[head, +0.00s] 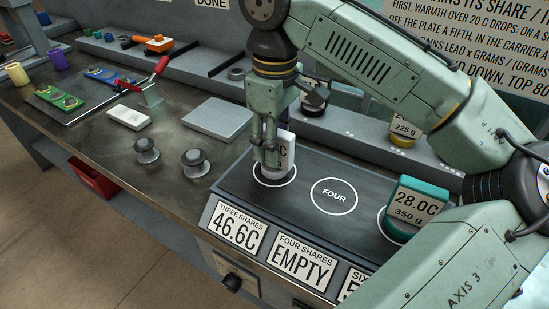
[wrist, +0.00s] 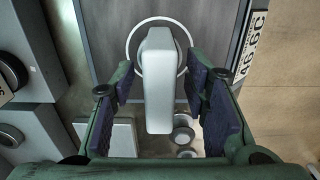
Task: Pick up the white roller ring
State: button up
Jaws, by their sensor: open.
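The white roller ring (head: 285,152) shows as a tall white piece with a printed label, standing on the left white circle of the dark plate (head: 312,172). My gripper (head: 266,158) is lowered at it and hides part of it in the head view. In the wrist view the white piece (wrist: 158,85) lies between the two open fingers (wrist: 165,92) of my gripper, with a visible gap on each side. Its base is within the white circle.
A teal piece labelled 28.0C, 350 g (head: 417,208) stands on the plate's right circle. The middle circle, marked FOUR (head: 334,196), is empty.

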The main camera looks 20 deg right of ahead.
jog(key=shift+f, duration=1.15)
jog(key=shift+c, duration=0.6)
grip_shut()
